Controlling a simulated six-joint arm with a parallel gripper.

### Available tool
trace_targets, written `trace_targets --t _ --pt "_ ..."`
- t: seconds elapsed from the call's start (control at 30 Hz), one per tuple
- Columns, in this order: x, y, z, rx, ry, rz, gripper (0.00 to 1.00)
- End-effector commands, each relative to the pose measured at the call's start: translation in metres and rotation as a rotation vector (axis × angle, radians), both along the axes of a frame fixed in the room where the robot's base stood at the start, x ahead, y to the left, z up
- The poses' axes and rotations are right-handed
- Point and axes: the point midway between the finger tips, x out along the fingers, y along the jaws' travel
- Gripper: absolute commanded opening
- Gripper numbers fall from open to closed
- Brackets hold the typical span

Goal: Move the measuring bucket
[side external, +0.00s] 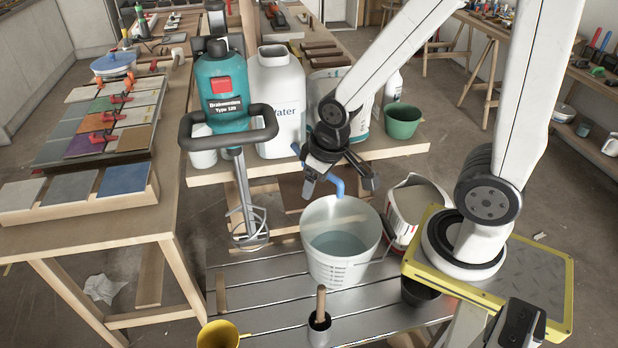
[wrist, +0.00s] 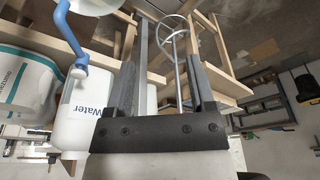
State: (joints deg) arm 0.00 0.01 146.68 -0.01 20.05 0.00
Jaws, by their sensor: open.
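The measuring bucket (side external: 341,270) is a pale, translucent white pail with markings on its side and bluish water inside. It stands upright on the slatted metal surface in the side view. My gripper (side external: 311,186) is above the bucket's rim, toward its back left, and apart from it as far as I can see. In the wrist view my gripper (wrist: 168,32) has its two fingers spread, with nothing held between them. The mixer's wire whisk shows in the gap, farther off. I cannot clearly make out the bucket in the wrist view.
A blue tap (side external: 334,183) hangs over the bucket, close to my gripper. A teal mixer (side external: 222,92) stands at left, and a white water canister (side external: 277,112) behind. A white tub (side external: 411,207) is close on the bucket's right.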

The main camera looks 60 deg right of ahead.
Motion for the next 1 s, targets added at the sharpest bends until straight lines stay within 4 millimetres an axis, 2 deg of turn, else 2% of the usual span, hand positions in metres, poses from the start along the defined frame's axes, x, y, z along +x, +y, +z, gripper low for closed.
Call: trace_targets --t 0.4,0.47,0.63,0.83,1.0 --pt "0.0 0.0 0.0 0.0 0.0 0.0 0.7" --pt "0.0 0.0 0.0 0.0 0.0 0.0 0.54" --pt "0.003 -0.002 -0.002 -0.005 0.003 0.012 0.0" --pt "0.016 -0.011 -0.013 -0.024 0.023 0.071 0.0" --pt "0.033 -0.026 -0.033 -0.05 0.052 0.164 0.0"
